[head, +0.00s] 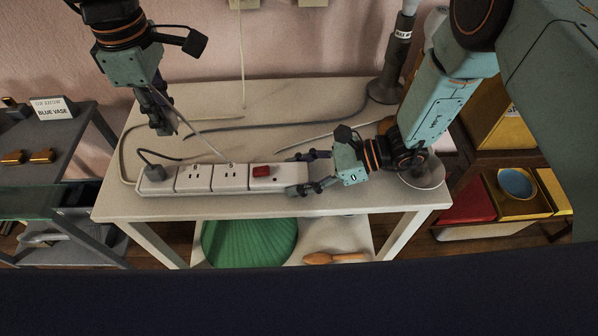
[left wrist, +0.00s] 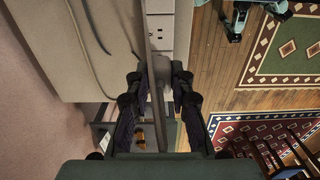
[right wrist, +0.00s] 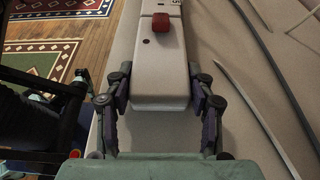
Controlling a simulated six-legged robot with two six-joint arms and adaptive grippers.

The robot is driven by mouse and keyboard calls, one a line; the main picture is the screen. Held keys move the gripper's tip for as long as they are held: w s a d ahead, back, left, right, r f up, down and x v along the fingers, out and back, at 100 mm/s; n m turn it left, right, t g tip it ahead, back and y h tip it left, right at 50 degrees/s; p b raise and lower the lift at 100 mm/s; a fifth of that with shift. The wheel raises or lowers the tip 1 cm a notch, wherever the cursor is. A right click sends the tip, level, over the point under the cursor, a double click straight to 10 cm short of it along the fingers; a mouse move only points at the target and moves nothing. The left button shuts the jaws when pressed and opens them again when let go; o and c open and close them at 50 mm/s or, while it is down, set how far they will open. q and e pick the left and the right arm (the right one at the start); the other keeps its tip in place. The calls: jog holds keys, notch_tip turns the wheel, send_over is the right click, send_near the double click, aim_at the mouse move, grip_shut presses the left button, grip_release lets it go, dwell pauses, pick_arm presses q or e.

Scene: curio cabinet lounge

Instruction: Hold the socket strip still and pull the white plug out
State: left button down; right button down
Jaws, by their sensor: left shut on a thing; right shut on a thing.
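The white socket strip (head: 212,181) lies along the front of the white table, with a red switch (head: 261,171) near its right end. A dark plug (head: 154,172) sits in its leftmost socket; the other sockets look empty. My left gripper (head: 162,127) is raised above the strip's left part, shut on the white plug (left wrist: 161,68), which looks greyish and is clear of the strip. Its pale cord (head: 205,140) slants down right toward the strip's back edge. In the head view the fingers mostly hide the plug. My right gripper (head: 313,174) is shut on the strip's right end (right wrist: 160,92).
Several loose cords (head: 212,126) lie on the table (head: 330,204) behind the strip. A dark grey stand (head: 385,88) rises at the back right, and a white bowl (head: 433,174) is behind my right wrist. Below are a green ribbed thing (head: 250,240) and a wooden utensil (head: 332,258).

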jog(key=shift+c, duration=2)
grip_release()
jog(key=v, duration=1.2)
jog(key=shift+d, duration=0.1)
pick_arm(q)
jog(key=shift+f, duration=0.5)
pick_arm(e)
jog(key=x, duration=1.2)
pick_arm(q)
jog(key=shift+f, duration=0.7)
jog(key=shift+r, duration=0.1)
